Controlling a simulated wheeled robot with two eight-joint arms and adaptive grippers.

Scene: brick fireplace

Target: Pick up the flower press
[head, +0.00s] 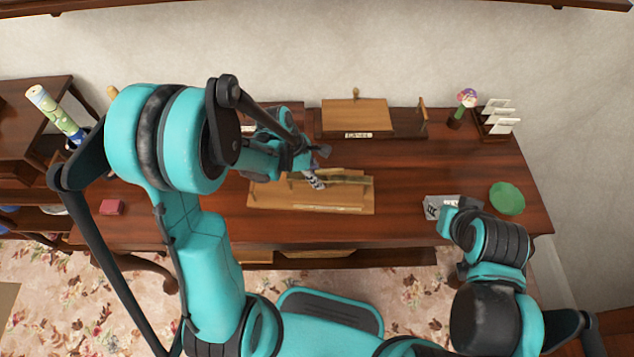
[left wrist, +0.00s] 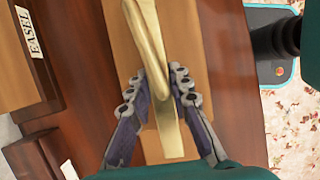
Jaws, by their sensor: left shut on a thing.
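The flower press appears to be the light wooden board (head: 260,197) with a brass bar along it, lying on the brown desk; its front label is too small to read. My left gripper (head: 317,172) is over its middle, shut on the brass bar. In the left wrist view the two grey fingers (left wrist: 154,98) stand on either side of the brass bar (left wrist: 150,50), with the wooden board (left wrist: 116,35) beneath. The board seems to rest on the desk. My right arm is bent over the desk's right front; its fingers cannot be made out.
A wooden easel (head: 355,114), labelled in the wrist view, stands behind on the desk (head: 400,155). A green disc (head: 507,198), a grey labelled item (head: 435,206), a flower figure (head: 466,99) and a card rack (head: 498,124) are at right. A red block (head: 112,207) is at left.

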